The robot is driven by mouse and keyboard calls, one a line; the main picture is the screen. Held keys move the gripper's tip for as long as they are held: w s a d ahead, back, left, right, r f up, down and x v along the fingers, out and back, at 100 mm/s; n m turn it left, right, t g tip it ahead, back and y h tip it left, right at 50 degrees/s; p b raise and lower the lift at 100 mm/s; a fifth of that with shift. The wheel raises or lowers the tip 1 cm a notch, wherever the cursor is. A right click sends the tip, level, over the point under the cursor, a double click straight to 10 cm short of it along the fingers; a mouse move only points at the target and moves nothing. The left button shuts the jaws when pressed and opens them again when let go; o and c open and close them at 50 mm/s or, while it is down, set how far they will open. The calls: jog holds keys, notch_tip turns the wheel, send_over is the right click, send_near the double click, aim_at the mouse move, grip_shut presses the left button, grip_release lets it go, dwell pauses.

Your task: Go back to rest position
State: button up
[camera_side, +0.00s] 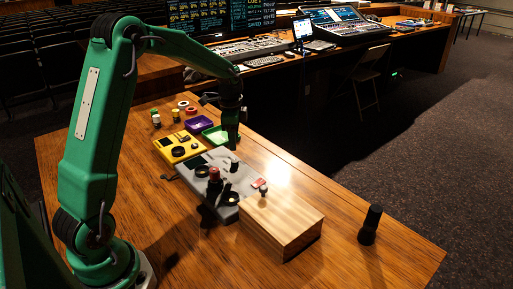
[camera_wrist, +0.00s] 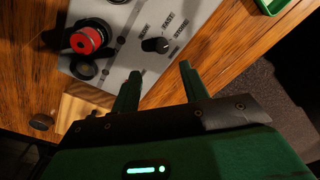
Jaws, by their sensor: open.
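My green arm reaches over the wooden table (camera_side: 140,235) in the side view. My gripper (camera_side: 232,141) points down above the far right edge of the grey control panel (camera_side: 197,166), near the green tray (camera_side: 214,135). In the wrist view my gripper (camera_wrist: 159,73) has its two green fingers apart with nothing between them. The panel (camera_wrist: 120,45) lies below it, with a red button (camera_wrist: 87,40) and a black knob (camera_wrist: 155,45) in view. The exact height above the panel is hard to tell.
A pale wooden block (camera_side: 283,222) sits at the panel's near right. A black cylinder (camera_side: 370,224) stands near the table's right end. A yellow box (camera_side: 180,147), a purple tray (camera_side: 199,124) and small rolls lie at the far side. The table's front middle is clear.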

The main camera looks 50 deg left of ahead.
jog(key=s+d+r+n+t, duration=0.2)
jog(key=s+d+r+n, duration=0.2)
jog(key=s+d+r, duration=0.65)
jog(key=s+d+r+n+t, duration=0.1)
jog(key=s+d+n+t, duration=0.2)
jog(key=s, duration=0.9)
jog(key=d+n, duration=0.1)
jog(key=d, duration=0.2)
jog(key=shift+s+r, duration=0.2)
jog(key=shift+r, duration=0.2)
